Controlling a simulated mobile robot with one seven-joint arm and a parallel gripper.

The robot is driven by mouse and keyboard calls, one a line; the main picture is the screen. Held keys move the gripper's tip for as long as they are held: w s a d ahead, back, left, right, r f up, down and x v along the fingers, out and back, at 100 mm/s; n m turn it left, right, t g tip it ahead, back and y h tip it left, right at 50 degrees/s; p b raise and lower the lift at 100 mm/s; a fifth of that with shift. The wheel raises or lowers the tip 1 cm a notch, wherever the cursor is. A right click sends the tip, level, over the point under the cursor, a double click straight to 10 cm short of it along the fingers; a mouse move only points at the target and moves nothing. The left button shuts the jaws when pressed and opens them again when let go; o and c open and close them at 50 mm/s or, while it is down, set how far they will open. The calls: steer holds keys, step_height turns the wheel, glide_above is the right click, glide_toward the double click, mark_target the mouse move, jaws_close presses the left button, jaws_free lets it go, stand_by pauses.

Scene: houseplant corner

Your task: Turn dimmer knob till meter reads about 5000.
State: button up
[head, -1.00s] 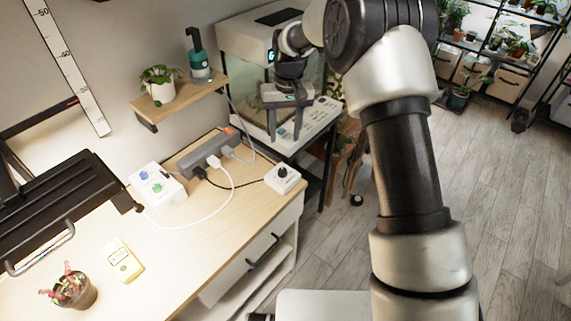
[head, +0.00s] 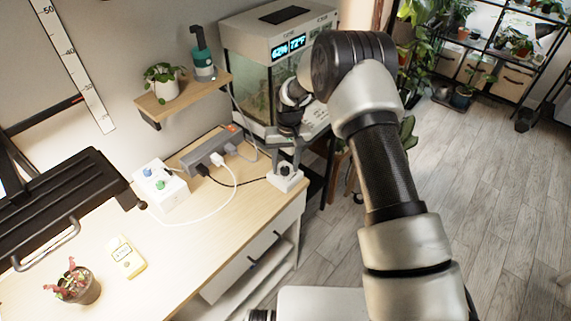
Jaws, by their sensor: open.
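The dimmer is a small white box (head: 287,184) at the right end of the desk, with a dark round knob (head: 285,170) on top. My gripper (head: 285,166) is just over the box, pointing down. Its jaws are open, with one finger on each side of the knob. I cannot tell whether they touch it. The yellow meter (head: 127,257) lies on the desk at the lower left. Its small display is too small to read.
A white box with blue and green knobs (head: 160,190) stands left of the grey power strip (head: 210,148). A wall shelf (head: 185,97) holds a plant and a green-topped device. A potted plant (head: 77,285) is near the meter. The desk's front middle (head: 215,225) is clear.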

mark_target(289, 168)
steer(key=c, duration=1)
steer(key=shift+f+m+b, duration=0.2)
steer(key=shift+m+b, duration=0.3)
steer(key=shift+b, duration=0.5)
steer(key=shift+c, duration=0.2)
steer(key=shift+r+m, duration=0.25)
steer(key=shift+m, duration=0.15)
steer(key=o, duration=1)
steer(key=shift+o, duration=0.2)
steer(key=shift+r, duration=0.1)
step_height(289, 168, up, 17)
steer(key=d, duration=0.1)
steer(key=shift+r, duration=0.1)
